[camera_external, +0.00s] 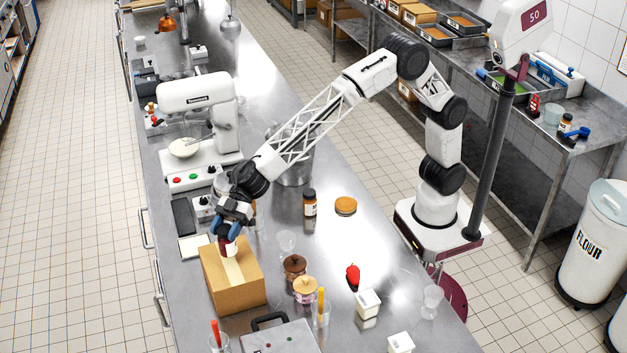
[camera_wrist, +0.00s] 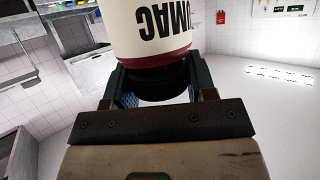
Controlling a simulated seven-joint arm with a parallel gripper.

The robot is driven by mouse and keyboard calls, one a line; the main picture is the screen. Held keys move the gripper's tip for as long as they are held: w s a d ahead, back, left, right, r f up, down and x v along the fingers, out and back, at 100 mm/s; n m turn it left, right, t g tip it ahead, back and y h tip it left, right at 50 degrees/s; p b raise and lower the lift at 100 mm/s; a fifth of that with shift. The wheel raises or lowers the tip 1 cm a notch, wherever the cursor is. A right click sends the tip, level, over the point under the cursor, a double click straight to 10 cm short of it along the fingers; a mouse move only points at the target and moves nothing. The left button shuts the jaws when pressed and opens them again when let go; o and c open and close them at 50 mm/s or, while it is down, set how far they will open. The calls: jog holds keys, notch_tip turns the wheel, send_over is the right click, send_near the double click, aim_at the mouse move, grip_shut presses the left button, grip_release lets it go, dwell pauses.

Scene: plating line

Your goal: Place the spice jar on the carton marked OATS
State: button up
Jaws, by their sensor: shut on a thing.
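My gripper (camera_external: 233,228) is shut on a spice jar (camera_external: 230,250) with a cream label, a dark red band and a dark cap. In the wrist view the jar (camera_wrist: 152,32) sits between the fingers (camera_wrist: 155,82), gripped at its dark cap, and part of its label reads "UMAC" upside down. A brown carton (camera_external: 233,288) with a pale tape strip stands on the steel counter, directly under the jar. No OATS marking shows on its visible faces. I cannot tell whether the jar's base touches the carton's top.
A white stand mixer (camera_external: 200,100) stands behind the carton. Another dark jar (camera_external: 310,204) stands to the right. A brown-lidded jar (camera_external: 295,266), a pink-and-cream jar (camera_external: 304,290) and a clear glass (camera_external: 321,315) are close by the carton's right side.

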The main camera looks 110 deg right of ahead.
aim_at(221, 247)
jog(key=shift+w+f, duration=0.1)
jog(key=shift+f, duration=1.65)
jog(key=shift+f, duration=0.15)
jog(key=o, duration=1.2)
jog(key=shift+o, duration=0.2)
jog(key=shift+d+r, duration=0.15)
jog(key=shift+r, duration=0.1)
jog(key=v, duration=1.1)
jog(key=shift+s, duration=0.35)
jog(key=shift+d+r, duration=0.15)
